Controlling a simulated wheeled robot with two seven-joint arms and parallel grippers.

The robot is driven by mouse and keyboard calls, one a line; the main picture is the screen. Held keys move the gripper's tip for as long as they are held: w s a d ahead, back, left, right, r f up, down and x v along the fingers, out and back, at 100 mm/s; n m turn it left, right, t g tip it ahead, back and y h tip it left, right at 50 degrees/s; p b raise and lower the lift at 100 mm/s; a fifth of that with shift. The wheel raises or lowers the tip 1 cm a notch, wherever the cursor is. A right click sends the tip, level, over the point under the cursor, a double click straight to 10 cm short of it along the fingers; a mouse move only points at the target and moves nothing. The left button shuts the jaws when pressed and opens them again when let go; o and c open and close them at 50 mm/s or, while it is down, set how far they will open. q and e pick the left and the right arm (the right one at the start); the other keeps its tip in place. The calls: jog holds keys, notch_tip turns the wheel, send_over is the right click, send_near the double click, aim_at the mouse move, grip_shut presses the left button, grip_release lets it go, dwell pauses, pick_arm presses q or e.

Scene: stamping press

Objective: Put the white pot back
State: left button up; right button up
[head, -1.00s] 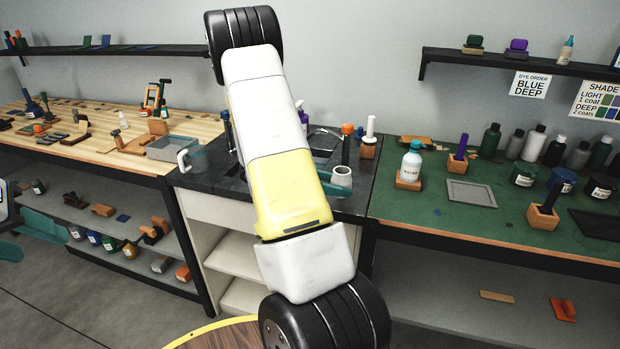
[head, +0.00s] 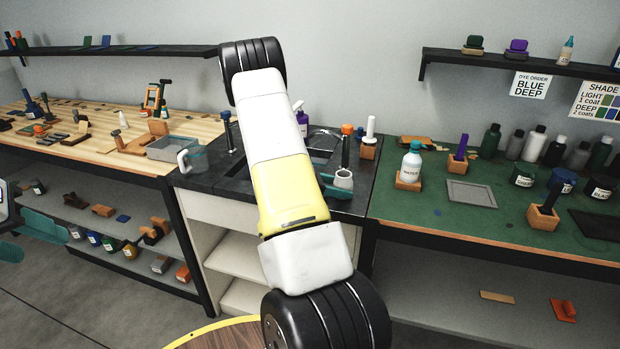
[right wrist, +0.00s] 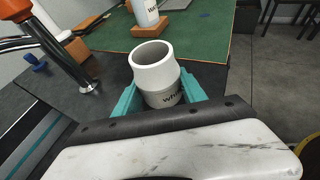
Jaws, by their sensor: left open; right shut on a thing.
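The white pot (head: 343,180) is a small open cup at the right end of the dark sink counter. It also shows in the right wrist view (right wrist: 153,68), upright, with its dark label partly hidden. My right gripper (head: 336,189) has its teal fingers on both sides of the pot, shut on it. The same fingers (right wrist: 160,93) show in the right wrist view. I cannot tell whether the pot touches the counter. My left gripper (head: 42,228) is open and empty at the left edge, away from the counter.
The green bench (head: 420,218) carries a water bottle (head: 411,162), a grey tray (head: 471,193) and several jars.

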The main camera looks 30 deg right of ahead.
jog(key=o, duration=1.4)
jog(key=shift+c, duration=0.2)
jog(key=shift+r, duration=0.15)
jog(key=v, duration=1.1)
jog(key=shift+a+r, duration=0.15)
jog(key=shift+a, duration=0.25)
jog(key=s+a+r+m+t+y, duration=0.5)
jog(key=s+a+r, duration=0.4)
jog(key=a, duration=0.3)
jog(key=s+a+r+m+t+y, duration=0.5)
jog(key=s+a+r+m+y, duration=0.3)
jog(key=a, duration=0.5)
notch_tip(320, 180, up, 3)
jog(key=s+y, duration=0.1)
jog(key=s, duration=0.2)
jog(key=shift+a+f+m+t+y, duration=0.2)
jog(key=shift+a+m+t+y, duration=0.1)
jog(key=shift+t+y, duration=0.1)
